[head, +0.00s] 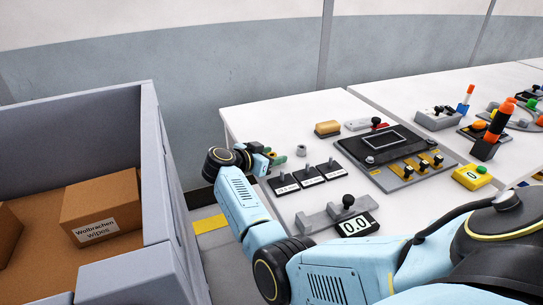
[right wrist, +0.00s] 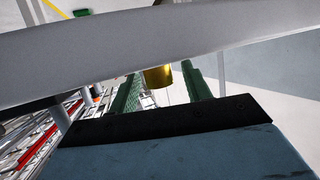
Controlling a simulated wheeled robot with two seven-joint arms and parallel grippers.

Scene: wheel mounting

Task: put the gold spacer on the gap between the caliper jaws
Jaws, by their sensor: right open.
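The gold spacer (right wrist: 158,77) shows in the right wrist view as a short shiny cylinder, partly cut off by a pale bar in front of it. It lies between the lines of my right gripper's two green fingers (right wrist: 160,92), with space on both sides. In the head view my right gripper (head: 277,158) is over the table's left part, open, and I cannot make out the gold spacer there. The grey caliper (head: 318,219) lies near the table's front, with a black knob and a display reading 0.0 (head: 355,225). My left gripper is not in view.
Small labelled black stands (head: 309,176) with pegs are just right of my right gripper. A small grey ring (head: 301,150) and a yellow-brown block (head: 327,128) lie behind. A grey panel (head: 395,157) stands to the right. A large grey bin (head: 155,190) with cartons is at left.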

